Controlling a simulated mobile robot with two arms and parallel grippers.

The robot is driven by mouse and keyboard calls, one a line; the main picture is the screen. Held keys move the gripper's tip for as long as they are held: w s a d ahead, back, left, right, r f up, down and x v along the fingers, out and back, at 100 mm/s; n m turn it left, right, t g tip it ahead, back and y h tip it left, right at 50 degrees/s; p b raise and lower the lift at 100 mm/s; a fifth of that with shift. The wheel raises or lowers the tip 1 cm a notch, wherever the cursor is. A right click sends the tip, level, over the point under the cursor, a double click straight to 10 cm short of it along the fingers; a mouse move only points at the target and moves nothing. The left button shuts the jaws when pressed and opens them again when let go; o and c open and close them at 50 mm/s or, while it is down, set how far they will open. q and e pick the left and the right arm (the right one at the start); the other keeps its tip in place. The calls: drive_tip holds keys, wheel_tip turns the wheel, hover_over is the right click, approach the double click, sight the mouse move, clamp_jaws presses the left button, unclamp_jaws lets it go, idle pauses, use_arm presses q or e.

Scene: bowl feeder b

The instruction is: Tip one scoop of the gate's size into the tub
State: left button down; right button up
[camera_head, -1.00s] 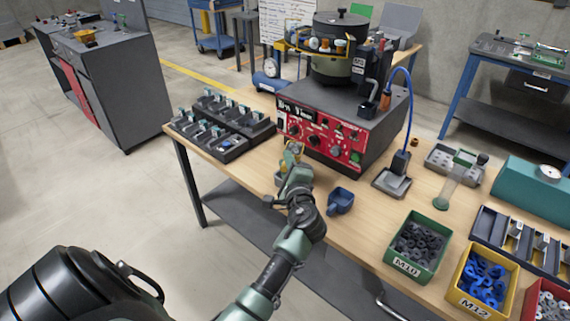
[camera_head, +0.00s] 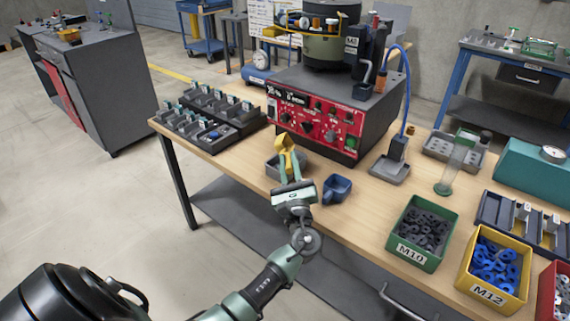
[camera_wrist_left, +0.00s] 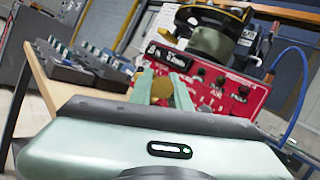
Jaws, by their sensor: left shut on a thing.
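My left gripper (camera_head: 289,166) is shut on a yellow piece (camera_head: 286,143), near the front left of the feeder. In the left wrist view the yellow piece (camera_wrist_left: 161,91) shows between the two green fingers. A grey open box (camera_head: 272,168) is behind the gripper and partly hidden; I cannot tell whether the piece touches it. A blue scoop (camera_head: 337,187) stands on the bench to the gripper's right. The green M10 bin (camera_head: 405,254) holds dark nuts and the yellow M12 bin (camera_head: 487,291) blue ones. My right gripper is out of view.
The red-fronted feeder (camera_head: 313,124) stands behind the gripper. A black rack (camera_head: 208,118) is at the left bench edge. A clear tube (camera_head: 456,165) and a red bin (camera_head: 550,293) are at right. Bare wood lies between scoop and M10 bin.

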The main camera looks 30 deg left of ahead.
use_arm(q)
drive_tip(key=m, duration=0.1)
drive_tip(key=m+t, duration=0.1)
drive_tip(key=m, duration=0.1)
drive_tip(key=shift+w+d+f+h, duration=0.1)
drive_tip(key=shift+d+f+h, duration=0.1)
drive_tip(key=shift+f+h, duration=0.15)
drive_tip(key=shift+r+n, duration=0.4)
drive_tip(key=shift+r, duration=0.1)
drive_tip(key=n+g, duration=0.1)
drive_tip(key=r+n+y+p, duration=0.1)
drive_tip(key=n, duration=0.1)
drive_tip(key=shift+a+r+n+g, duration=0.25)
drive_tip(key=shift+a+n+g, duration=0.05)
drive_tip(key=shift+a+g, duration=0.1)
drive_tip(key=a+r+n+g+p, duration=0.1)
drive_tip(key=n+p, duration=0.2)
drive_tip(key=s+a+r+n+g+h+p, duration=0.1)
drive_tip(key=r+n+p, duration=0.1)
drive_tip(key=n+p, duration=0.1)
drive_tip(key=a+r+n+g+h+p, duration=0.1)
drive_tip(key=n+p, duration=0.2)
drive_tip(key=n, duration=0.1)
drive_tip(key=shift+s+r+g+h+p, duration=0.25)
drive_tip(key=shift+s+g+p, duration=0.05)
drive_tip(key=shift+g+p, duration=0.1)
